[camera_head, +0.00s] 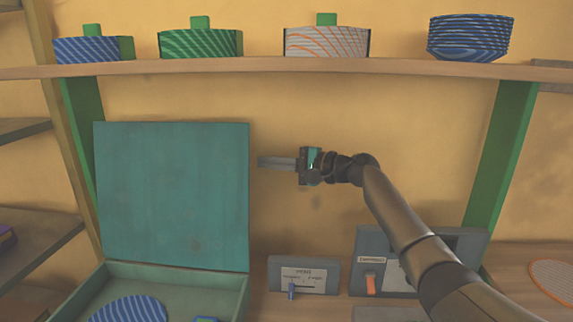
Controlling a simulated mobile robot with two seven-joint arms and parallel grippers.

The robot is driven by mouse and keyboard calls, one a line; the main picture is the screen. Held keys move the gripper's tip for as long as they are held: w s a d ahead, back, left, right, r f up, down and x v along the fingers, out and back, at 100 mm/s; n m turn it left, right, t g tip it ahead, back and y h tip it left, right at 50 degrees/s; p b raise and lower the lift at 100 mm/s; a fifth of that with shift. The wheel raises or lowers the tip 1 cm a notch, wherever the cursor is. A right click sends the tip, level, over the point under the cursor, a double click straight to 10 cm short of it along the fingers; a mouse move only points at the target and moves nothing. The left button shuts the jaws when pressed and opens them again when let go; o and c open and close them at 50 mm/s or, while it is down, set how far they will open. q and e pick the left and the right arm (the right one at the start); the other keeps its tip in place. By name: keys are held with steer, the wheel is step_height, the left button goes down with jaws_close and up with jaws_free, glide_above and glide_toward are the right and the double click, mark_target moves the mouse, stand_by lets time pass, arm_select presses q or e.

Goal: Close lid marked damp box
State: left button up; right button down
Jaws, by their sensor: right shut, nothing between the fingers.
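A teal box (180,277) stands at the lower left with its lid (172,195) raised upright behind it. A blue striped round plate (130,310) shows inside the box, cut off by the bottom edge. I cannot make out a marking on the lid. My right gripper (262,162) is shut and empty, pointing left just beyond the lid's right edge, at the height of its upper part. I cannot tell how far it is from the lid in depth. My left gripper is not in view.
A shelf (300,67) above holds several striped plate stacks, such as the green one (200,43). A green post (500,150) rises at right.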

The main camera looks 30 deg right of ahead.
steer(key=shift+s+a+r+p, duration=0.15)
steer(key=shift+s+a, duration=0.1)
steer(key=shift+a, duration=0.3)
steer(key=shift+s+a+r+p, duration=0.1)
steer(key=shift+s+a, duration=0.15)
steer(key=shift+a, duration=0.35)
steer(key=shift+s+a+r+p, duration=0.15)
steer(key=shift+s+a, duration=0.1)
steer(key=shift+a, duration=0.3)
